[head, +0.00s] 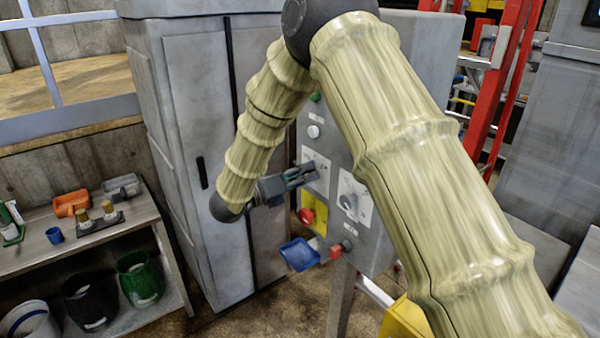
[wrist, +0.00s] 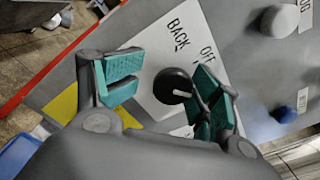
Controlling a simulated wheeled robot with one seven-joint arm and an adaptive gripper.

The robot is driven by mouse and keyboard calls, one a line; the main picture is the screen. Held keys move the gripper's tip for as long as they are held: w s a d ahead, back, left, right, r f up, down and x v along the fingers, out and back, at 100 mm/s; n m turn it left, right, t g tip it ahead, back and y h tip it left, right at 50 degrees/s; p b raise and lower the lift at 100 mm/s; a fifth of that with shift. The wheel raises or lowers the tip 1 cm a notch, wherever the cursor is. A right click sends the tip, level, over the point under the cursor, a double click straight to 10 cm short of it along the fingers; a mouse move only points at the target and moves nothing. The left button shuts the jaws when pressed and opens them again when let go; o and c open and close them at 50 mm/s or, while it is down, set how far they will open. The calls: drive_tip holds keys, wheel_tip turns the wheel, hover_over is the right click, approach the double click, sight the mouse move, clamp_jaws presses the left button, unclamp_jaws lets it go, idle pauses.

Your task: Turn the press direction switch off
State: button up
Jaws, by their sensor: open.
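The press direction switch (wrist: 172,86) is a dark round knob with a white pointer on a white plate (wrist: 152,58) marked BACK and OFF. Its pointer aims to the right in the wrist view, not squarely at the word OFF. Another mark is mostly hidden by the right finger. My gripper (wrist: 163,82) is open, its teal fingers on either side of the knob in the picture, the right one closer. I cannot tell whether it touches. In the head view my gripper (head: 309,172) is in front of the plate (head: 319,158) and hides the knob.
The grey control panel (head: 375,235) also carries a white button (head: 313,131), a second dial plate (head: 362,207) and a red button (head: 306,215) on yellow. A blue tray-like part (head: 299,254) juts out below. A grey cabinet (head: 195,120) stands left of it.

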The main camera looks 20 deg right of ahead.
drive_tip(key=shift+s+d+r, duration=0.1)
drive_tip(key=shift+s+r, duration=0.15)
drive_tip(key=shift+s, duration=0.1)
drive_tip(key=shift+s+r, duration=0.5)
drive_tip(key=shift+s, duration=0.3)
drive_tip(key=c, duration=0.4)
drive_tip(key=shift+w, duration=0.1)
drive_tip(key=c, duration=0.3)
drive_tip(key=shift+w+f, duration=0.3)
drive_tip(key=shift+w, duration=0.15)
drive_tip(key=c, duration=0.3)
drive_tip(key=shift+s+r, duration=0.1)
